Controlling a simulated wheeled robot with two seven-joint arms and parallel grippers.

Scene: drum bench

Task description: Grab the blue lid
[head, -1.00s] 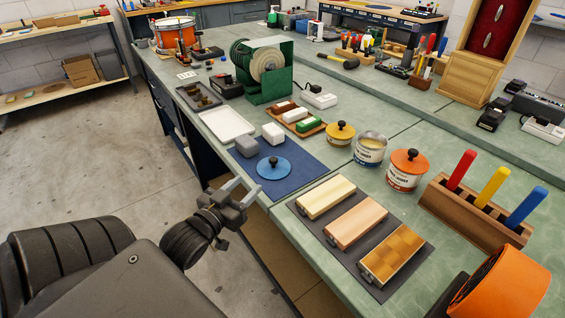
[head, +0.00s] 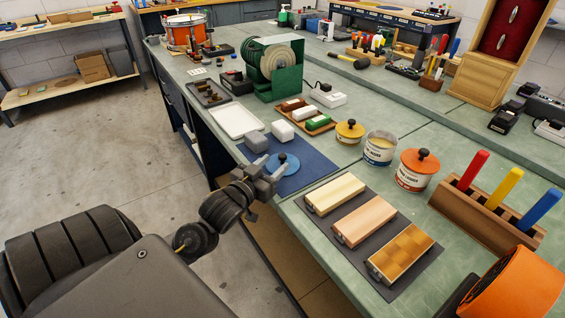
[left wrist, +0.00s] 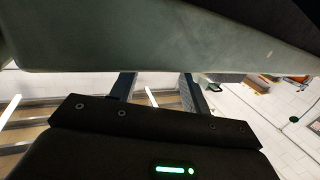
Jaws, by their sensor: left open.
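The blue lid (head: 287,161) lies on the dark blue mat (head: 312,173) near the bench's front edge. It is a flat disc with a dark knob. My left gripper (head: 270,169) is open at the bench edge, just in front of the lid. In the head view it overlaps the lid's near left side. I cannot tell whether it touches the lid. In the left wrist view its two fingers (left wrist: 158,86) are apart with nothing visible between them. The lid does not show there. My right gripper is not in view.
Three wooden blocks lie on a dark mat (head: 408,292) to the right. A yellow-lidded tin (head: 349,133), an open tin (head: 379,151) and an orange-lidded tin (head: 414,174) stand further back. The bench edge (left wrist: 150,67) crosses the wrist view.

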